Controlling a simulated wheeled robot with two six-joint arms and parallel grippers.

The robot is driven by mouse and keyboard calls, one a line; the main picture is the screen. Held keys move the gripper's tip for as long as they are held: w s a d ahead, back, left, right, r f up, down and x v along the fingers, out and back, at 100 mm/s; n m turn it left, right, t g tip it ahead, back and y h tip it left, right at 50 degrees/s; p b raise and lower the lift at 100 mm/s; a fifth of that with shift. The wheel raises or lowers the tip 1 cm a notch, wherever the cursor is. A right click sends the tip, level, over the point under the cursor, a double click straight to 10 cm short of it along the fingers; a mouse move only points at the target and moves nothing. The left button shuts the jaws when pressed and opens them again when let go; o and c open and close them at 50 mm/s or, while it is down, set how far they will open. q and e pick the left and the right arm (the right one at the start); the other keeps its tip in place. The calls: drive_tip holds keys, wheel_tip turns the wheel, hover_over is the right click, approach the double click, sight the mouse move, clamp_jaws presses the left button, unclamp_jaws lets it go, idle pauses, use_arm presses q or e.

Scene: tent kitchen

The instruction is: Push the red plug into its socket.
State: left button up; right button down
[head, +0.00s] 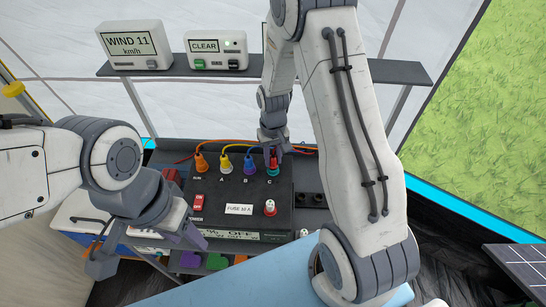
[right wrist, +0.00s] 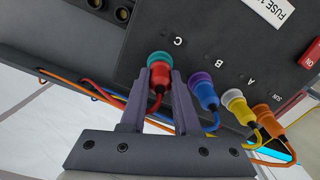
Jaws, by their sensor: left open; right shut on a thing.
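The red plug (right wrist: 158,78) is between the two fingers of my right gripper (right wrist: 161,88), which is shut on it. Its front end meets the teal ring of the socket marked C (right wrist: 160,58); I cannot tell how deep it sits. In the head view the red plug (head: 273,161) shows at the right end of the plug row, under my right gripper (head: 272,148). A red cable runs from the plug's rear. My left gripper (head: 147,250) is open and empty, in front of the black box's left side.
Orange (head: 200,162), yellow (head: 224,161) and blue (head: 249,163) plugs stand in a row left of the red one on the black box (head: 236,190). A red-topped knob (head: 270,207) and a red switch (head: 198,202) are nearer. A shelf (head: 165,71) with two display boxes is behind.

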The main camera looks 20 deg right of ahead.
drive_tip(key=shift+f+b, duration=0.3)
drive_tip(key=shift+f, duration=0.15)
drive_tip(key=c, duration=0.6)
unclamp_jaws()
drive_tip(key=shift+o, duration=0.2)
wheel_tip(320, 180, up, 11)
drive_tip(key=shift+f+b, duration=0.2)
drive_tip(key=shift+b, duration=0.55)
drive_tip(key=s+a+r+n, duration=0.35)
drive_tip(key=s+a, duration=0.25)
drive_tip(key=a, duration=0.3)
drive_tip(key=s+a+r+n, duration=0.2)
drive_tip(key=s+a, duration=0.1)
drive_tip(key=s, duration=0.6)
drive_tip(key=s+a+r+n+y, duration=0.1)
drive_tip(key=s+a+r+n, duration=0.1)
drive_tip(key=s, duration=0.7)
drive_tip(key=shift+a+n, duration=0.45)
drive_tip(key=shift+a, duration=0.55)
drive_tip(key=shift+r, duration=0.1)
